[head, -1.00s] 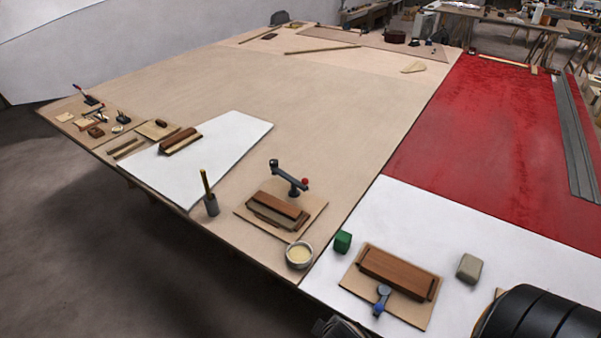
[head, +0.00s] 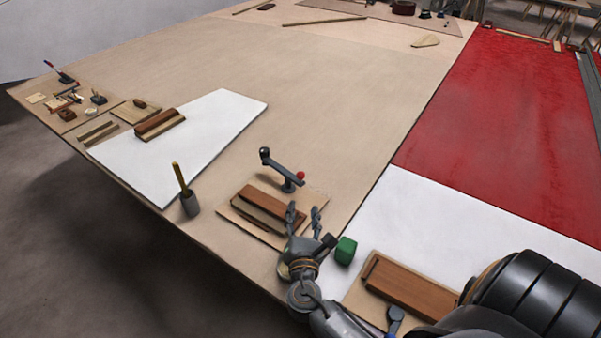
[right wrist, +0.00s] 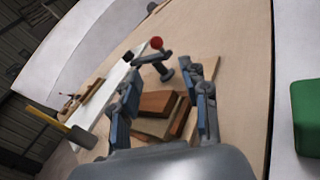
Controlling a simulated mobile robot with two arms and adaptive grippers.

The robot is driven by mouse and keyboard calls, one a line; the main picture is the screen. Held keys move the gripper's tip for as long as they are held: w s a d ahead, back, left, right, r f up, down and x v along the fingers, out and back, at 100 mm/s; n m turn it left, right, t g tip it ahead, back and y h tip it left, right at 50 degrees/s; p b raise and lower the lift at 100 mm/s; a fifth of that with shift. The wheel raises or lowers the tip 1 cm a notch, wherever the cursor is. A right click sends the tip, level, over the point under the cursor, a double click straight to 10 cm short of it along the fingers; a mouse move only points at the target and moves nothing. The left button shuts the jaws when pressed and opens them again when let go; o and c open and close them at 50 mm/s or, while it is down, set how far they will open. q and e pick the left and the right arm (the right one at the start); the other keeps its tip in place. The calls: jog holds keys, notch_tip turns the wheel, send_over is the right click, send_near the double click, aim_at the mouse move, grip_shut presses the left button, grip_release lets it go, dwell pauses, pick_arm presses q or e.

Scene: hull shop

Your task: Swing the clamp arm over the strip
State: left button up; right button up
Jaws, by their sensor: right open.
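The clamp arm (head: 280,169) is a dark bar on a short post, with a red ball at its right end; it also shows in the right wrist view (right wrist: 152,59). It stands at the back edge of a thin wooden board (head: 313,202) and points away to the back left, not over the strip. The reddish-brown strip (head: 262,201) lies on a paler block on that board; it also shows in the right wrist view (right wrist: 158,102). My right gripper (head: 303,214) is open and empty, near the strip's right end. My left gripper is out of view.
A green block (head: 346,250) is right of my right gripper. A second board with a brown strip (head: 408,288) and clamp (head: 395,318) lies at front right. The bench's middle is clear.

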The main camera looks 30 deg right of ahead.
aim_at(301, 178)
jog(key=shift+w+d+r+n, duration=0.1)
jog(key=shift+w+r+n, duration=0.2)
jog(key=shift+w, duration=0.25)
jog(key=p+x, duration=0.1)
jog(key=x, duration=0.3)
jog(key=shift+w+d+r, duration=0.1)
jog(key=shift+w+d, duration=0.1)
jog(key=shift+w, duration=0.05)
jog(key=x, duration=0.6)
jog(key=shift+w+d, duration=0.1)
jog(key=shift+w, duration=0.05)
jog(key=shift+p+x, duration=0.3)
jog(key=shift+x, duration=0.5)
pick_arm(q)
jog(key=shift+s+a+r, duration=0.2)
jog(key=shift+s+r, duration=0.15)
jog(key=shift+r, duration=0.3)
pick_arm(e)
jog(key=shift+c, duration=0.2)
grip_shut()
